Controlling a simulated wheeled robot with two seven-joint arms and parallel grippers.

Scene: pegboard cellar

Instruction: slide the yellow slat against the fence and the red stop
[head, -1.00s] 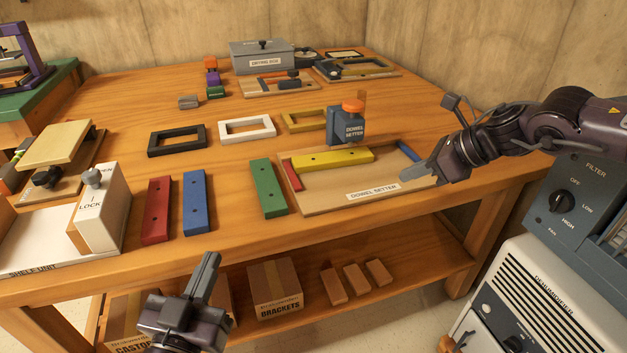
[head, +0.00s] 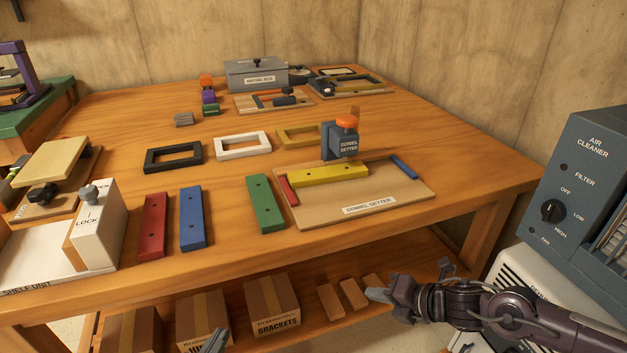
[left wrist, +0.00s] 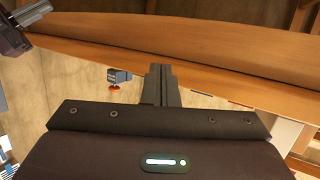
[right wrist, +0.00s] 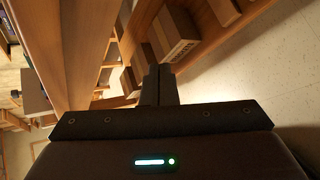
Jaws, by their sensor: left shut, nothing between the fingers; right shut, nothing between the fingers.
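The yellow slat (head: 328,175), with small dark holes, lies along the back of the dowel setter board (head: 385,196). Its left end is at the red stop (head: 288,189), with no clear gap visible. Its back edge runs close along the fence side; I cannot tell whether it touches, as the fence is mostly hidden. My right gripper (head: 370,293) is shut and empty, low in front of the table and away from the slat. My left gripper (head: 216,340) is shut and empty at the bottom edge of the head view, also clear of the board.
The grey dowel setter head (head: 340,142) with an orange knob stands behind the slat. A blue strip (head: 403,167) is at the board's right end. Green (head: 266,203), blue (head: 193,217) and red (head: 154,226) slats lie to the left. An air cleaner (head: 575,190) stands at right.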

